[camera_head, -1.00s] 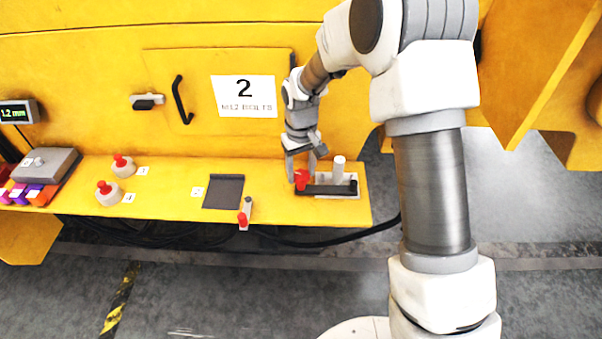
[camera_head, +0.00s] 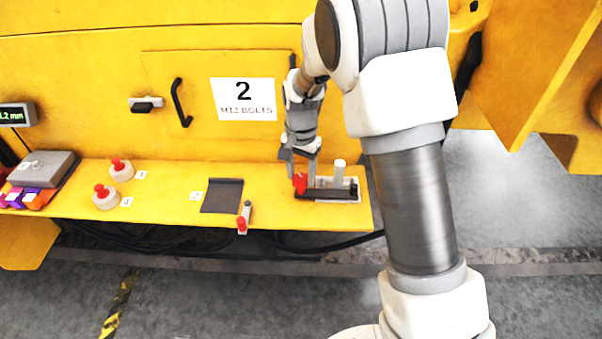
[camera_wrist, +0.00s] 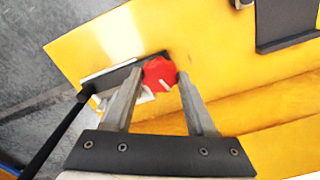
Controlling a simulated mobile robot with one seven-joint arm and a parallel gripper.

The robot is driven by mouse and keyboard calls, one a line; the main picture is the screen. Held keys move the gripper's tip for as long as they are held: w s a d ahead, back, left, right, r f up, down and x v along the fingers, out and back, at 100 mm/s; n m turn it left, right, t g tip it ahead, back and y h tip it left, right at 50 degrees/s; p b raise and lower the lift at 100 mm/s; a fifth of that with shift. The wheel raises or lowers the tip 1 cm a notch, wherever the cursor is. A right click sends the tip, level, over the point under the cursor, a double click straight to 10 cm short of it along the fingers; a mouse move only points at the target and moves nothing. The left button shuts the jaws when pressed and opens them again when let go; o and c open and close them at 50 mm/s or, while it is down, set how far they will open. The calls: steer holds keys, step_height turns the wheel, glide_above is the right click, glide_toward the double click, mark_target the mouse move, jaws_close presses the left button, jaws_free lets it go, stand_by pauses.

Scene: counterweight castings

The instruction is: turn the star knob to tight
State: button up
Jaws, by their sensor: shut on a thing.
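The red star knob (camera_head: 300,184) sits at the left end of a dark bar on the yellow shelf. It also shows in the wrist view (camera_wrist: 159,73), with a pale mark line on its face. My gripper (camera_head: 301,178) reaches down from above, and its two fingers are shut on the knob, one on each side. The wrist view shows the fingertips (camera_wrist: 159,78) against the knob's sides. Any tight marking beside the knob is too small or hidden to read.
A white post (camera_head: 339,172) stands just right of the knob on a pale plate. A red-tipped lever (camera_head: 242,222) is at the shelf's front edge, left of the knob. A dark pad (camera_head: 222,196) and two red buttons (camera_head: 118,164) lie further left.

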mark_target(301, 178)
steer(key=shift+m, duration=1.2)
steer(key=o, duration=1.4)
steer(key=shift+c, duration=0.2)
steer(key=shift+r, duration=0.15)
step_height(301, 178, up, 17)
steer(key=p, duration=0.1)
steer(key=shift+r, duration=0.1)
